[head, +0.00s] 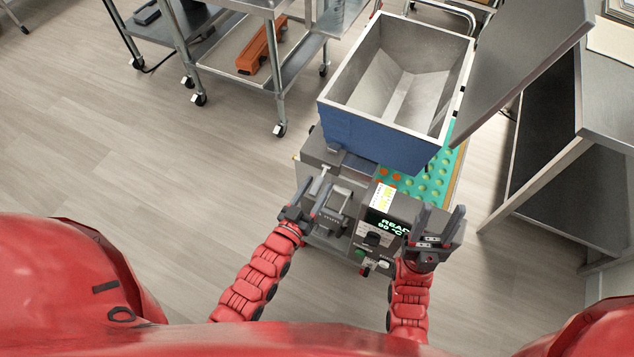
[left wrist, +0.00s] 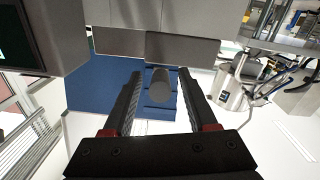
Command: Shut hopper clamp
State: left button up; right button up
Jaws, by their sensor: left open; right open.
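The depositor's blue hopper (head: 372,143) stands open at the top, with an empty metal inside. The hopper clamp shows as a small pale lever (head: 320,180) at the hopper's lower left corner; whether it is latched cannot be told. My left gripper (head: 311,200) is open just in front of the lever. In the left wrist view, a grey round-ended bar (left wrist: 162,88) sits between the open fingers (left wrist: 163,105), with no clear contact; it looks like the lever's end. My right gripper (head: 440,228) is open and empty, right of the control panel.
The control box has a lit display (head: 387,224), partly hidden by my right gripper. A green mould tray (head: 430,180) lies under the hopper. The large grey lid (head: 520,65) stands raised at the right. Steel carts (head: 225,55) stand behind left; the floor at left is clear.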

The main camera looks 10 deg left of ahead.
pick_arm(q)
jog(key=shift+w+d, duration=0.15)
jog(key=shift+w, duration=0.25)
grip_shut()
dwell(1.3)
